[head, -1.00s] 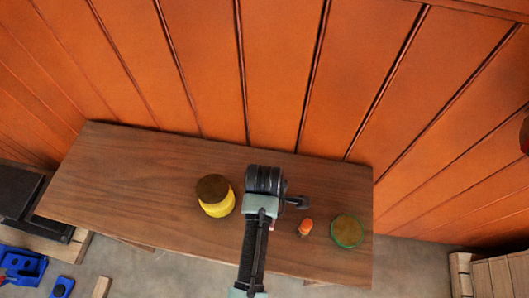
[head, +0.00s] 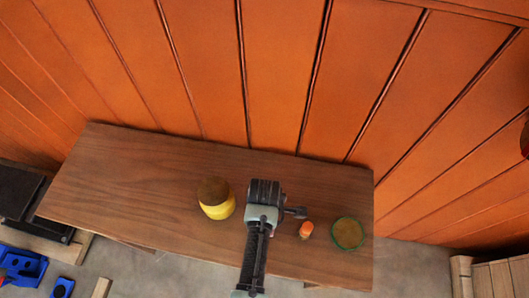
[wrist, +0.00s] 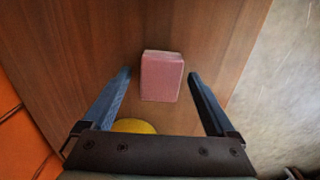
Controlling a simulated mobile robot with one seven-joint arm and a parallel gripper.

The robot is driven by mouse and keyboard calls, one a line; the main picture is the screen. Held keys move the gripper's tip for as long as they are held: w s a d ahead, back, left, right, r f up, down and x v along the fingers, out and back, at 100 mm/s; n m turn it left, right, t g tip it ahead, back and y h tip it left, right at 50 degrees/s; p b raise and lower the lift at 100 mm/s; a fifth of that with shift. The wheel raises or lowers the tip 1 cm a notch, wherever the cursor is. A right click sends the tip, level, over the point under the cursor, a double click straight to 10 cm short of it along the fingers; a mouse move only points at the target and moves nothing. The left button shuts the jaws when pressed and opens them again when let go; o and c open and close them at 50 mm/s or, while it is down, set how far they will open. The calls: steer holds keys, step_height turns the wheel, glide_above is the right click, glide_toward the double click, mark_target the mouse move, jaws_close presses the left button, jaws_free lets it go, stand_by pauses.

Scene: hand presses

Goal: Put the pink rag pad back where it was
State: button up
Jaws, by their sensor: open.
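The pink rag pad (wrist: 161,77) lies on the brown wooden tabletop (head: 130,185). In the wrist view it sits between and a little beyond my fingers, with clear gaps to both. In the head view my arm hides the pad. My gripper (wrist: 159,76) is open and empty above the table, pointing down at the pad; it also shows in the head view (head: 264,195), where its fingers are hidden.
A yellow jar with a brown top (head: 216,205) stands left of my gripper; its yellow edge (wrist: 133,126) shows near my fingers. A small orange item (head: 306,230) and a green-rimmed round tin (head: 347,233) are to the right. An orange panelled wall (head: 270,70) stands behind. The table's left half is clear.

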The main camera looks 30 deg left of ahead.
steer(key=shift+r, duration=0.15)
step_height(320, 180, up, 12)
steer(key=w+r+m+t+y, duration=0.1)
steer(key=w+r+m+t, duration=0.45)
steer(key=w+r, duration=0.7)
steer(key=w+d+r+m+t, duration=0.1)
steer(key=w+r+m+t, duration=0.15)
steer(key=r, duration=0.55)
steer(key=w+d+r+m+t+y, duration=0.1)
steer(key=w+d+r+m+t, duration=0.2)
steer(key=r, duration=0.5)
steer(key=w+r+m+t, duration=0.1)
steer(key=w+r+t, duration=0.1)
steer(key=r+t, duration=0.35)
steer(key=s+d+r+m+t, duration=0.2)
steer(key=s+r, duration=0.3)
steer(key=r, duration=0.5)
steer(key=s+d+r+m+t+h, duration=0.1)
steer(key=s+r+m+t, duration=0.3)
steer(key=r, duration=0.7)
steer(key=s+d+r+m+t+h, duration=0.1)
steer(key=s+d+r+m+t, duration=0.2)
steer(key=r, duration=0.7)
steer(key=s+d+t, duration=0.1)
steer(key=s+t, duration=0.1)
steer(key=shift+s+r, duration=0.3)
steer(key=shift+r, duration=0.1)
